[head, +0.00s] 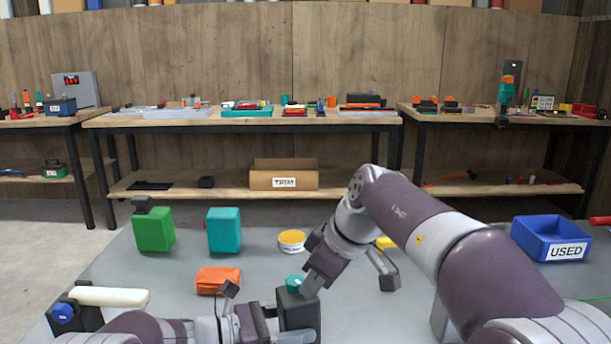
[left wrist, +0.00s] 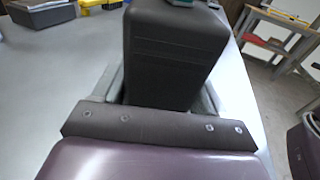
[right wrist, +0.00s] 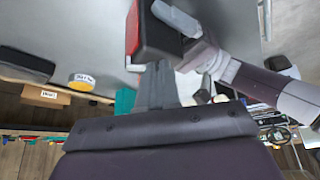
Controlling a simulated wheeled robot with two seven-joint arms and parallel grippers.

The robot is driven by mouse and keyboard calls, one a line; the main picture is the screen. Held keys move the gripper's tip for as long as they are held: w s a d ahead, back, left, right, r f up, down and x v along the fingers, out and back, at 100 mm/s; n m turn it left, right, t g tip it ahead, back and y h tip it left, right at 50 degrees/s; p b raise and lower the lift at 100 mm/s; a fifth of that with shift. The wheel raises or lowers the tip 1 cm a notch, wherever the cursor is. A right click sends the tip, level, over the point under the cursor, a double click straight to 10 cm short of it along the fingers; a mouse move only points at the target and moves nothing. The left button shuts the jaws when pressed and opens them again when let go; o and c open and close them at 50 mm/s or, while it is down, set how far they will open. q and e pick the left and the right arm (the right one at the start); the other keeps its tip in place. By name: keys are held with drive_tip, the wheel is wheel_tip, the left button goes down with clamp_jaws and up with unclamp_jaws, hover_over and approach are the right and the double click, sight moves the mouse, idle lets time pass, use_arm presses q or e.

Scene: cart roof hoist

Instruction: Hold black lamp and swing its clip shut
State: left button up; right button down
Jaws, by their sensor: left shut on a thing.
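The black lamp (head: 299,314) is a dark box low in the middle of the head view, with a teal round part (head: 295,284) at its top. My left gripper (head: 290,336) is shut on it; the left wrist view shows the lamp (left wrist: 175,55) standing between the fingers. In the right wrist view the lamp (right wrist: 158,35) shows a red face. My right gripper (head: 311,284) reaches down to the lamp's top edge; its fingers (right wrist: 155,80) look together, with nothing seen between them. Whether they touch the lamp is unclear. I cannot make out the clip for certain.
On the grey table stand a green block (head: 154,230), a teal block (head: 224,231), an orange bundle (head: 217,280), a yellow round tin (head: 291,240) and a blue USED bin (head: 562,240). A black piece with a cream bar (head: 110,297) lies at left. Workbenches (head: 240,122) stand behind.

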drive_tip(key=shift+s, duration=0.1)
drive_tip(key=shift+s+d, duration=0.15)
drive_tip(key=shift+r, duration=0.15)
wheel_tip(320, 180, up, 6)
drive_tip(key=shift+f, duration=0.15)
idle(0.3)
drive_tip(key=shift+w+d+f, duration=0.1)
drive_tip(key=shift+w+f, duration=0.15)
drive_tip(key=shift+f, duration=0.75)
drive_tip(key=shift+w+d+f, duration=0.15)
drive_tip(key=shift+w+f, duration=0.15)
drive_tip(key=shift+f, duration=0.7)
drive_tip(key=shift+w+d+f, duration=0.1)
drive_tip(key=shift+w+f, duration=0.15)
drive_tip(key=shift+f, duration=0.75)
drive_tip(key=shift+a, duration=0.15)
